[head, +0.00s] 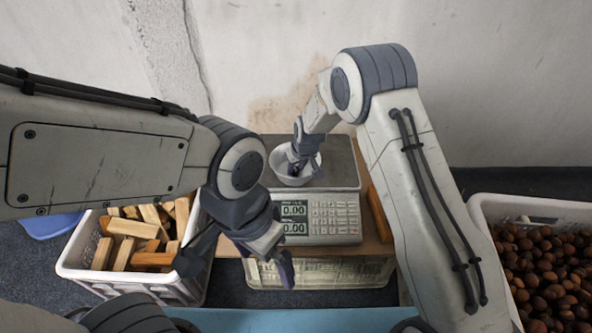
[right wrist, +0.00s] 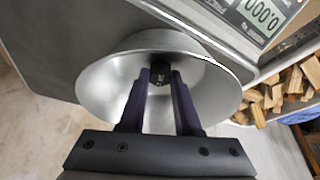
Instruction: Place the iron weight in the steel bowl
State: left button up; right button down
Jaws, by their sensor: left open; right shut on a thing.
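The steel bowl (head: 283,175) stands on the plate of the scale (head: 337,165) near its left side. It also shows in the right wrist view (right wrist: 105,85). My right gripper (head: 297,165) reaches down into the bowl, with its fingers (right wrist: 160,85) shut on the small dark iron weight (right wrist: 160,71). The weight is inside the bowl's outline; whether it touches the bottom I cannot tell. In the head view the weight is hidden by the gripper. My left gripper (head: 236,266) is open and empty, in front of the scale and to its left.
A white crate of wood blocks (head: 72,262) stands at left, a white crate of chestnuts (head: 484,213) at right. The scale rests on a wooden board over a crate (head: 330,274). A wall (head: 270,60) is behind.

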jog(key=shift+r, duration=0.1)
jog(key=shift+f, duration=0.2)
jog(key=c, duration=0.6)
grip_release()
jog(key=shift+r, duration=0.1)
